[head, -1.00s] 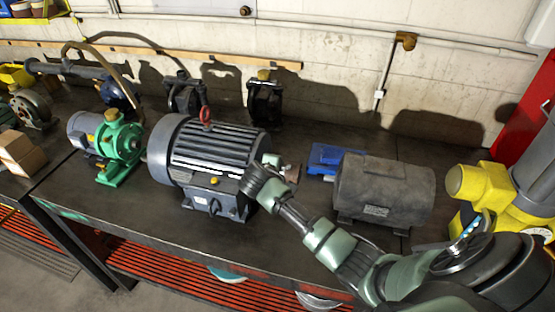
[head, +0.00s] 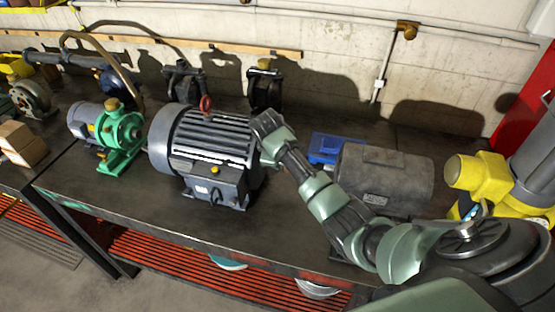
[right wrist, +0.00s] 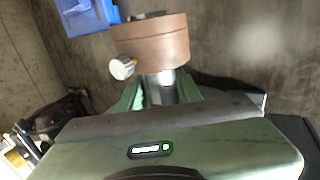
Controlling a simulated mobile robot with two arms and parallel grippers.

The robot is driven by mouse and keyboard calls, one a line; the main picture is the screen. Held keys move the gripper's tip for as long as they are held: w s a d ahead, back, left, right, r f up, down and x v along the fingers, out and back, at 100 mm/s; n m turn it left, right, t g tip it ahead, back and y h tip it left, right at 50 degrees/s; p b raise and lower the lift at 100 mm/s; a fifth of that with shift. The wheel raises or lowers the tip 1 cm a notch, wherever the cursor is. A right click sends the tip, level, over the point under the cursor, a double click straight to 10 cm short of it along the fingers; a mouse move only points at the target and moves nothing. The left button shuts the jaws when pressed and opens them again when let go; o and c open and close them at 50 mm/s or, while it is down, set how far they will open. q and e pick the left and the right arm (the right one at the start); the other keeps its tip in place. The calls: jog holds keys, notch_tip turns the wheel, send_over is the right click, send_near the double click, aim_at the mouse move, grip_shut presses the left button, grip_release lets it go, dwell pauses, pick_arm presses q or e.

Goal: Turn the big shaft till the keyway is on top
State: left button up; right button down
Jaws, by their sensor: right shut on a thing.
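The large grey motor (head: 215,150) with a red lifting eye stands at the middle of the bench in the head view. Its shaft end, on the right side, is hidden behind my right gripper (right wrist: 163,90). In the right wrist view the green fingers are shut around a short bright metal piece, seemingly the big shaft (right wrist: 166,79). A brown round collar (right wrist: 150,42) sits just beyond the fingertips, with a small white knob (right wrist: 122,67) at its left side. I cannot make out the keyway. My left gripper is not in view.
A dark grey motor (head: 385,180) stands to the right, close to my right forearm. A blue part (head: 325,147) lies behind it. A green pump (head: 122,140) stands to the left, and a yellow machine (head: 478,178) at the far right. The bench front is clear.

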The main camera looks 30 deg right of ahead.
jog(key=shift+f, duration=0.1)
jog(key=c, duration=1)
grip_release()
jog(key=shift+o, duration=0.2)
jog(key=b+v, duration=0.2)
jog(key=v, duration=0.5)
jog(key=shift+r, duration=0.35)
jog(key=shift+s+a+f, duration=0.1)
jog(key=shift+a, duration=0.05)
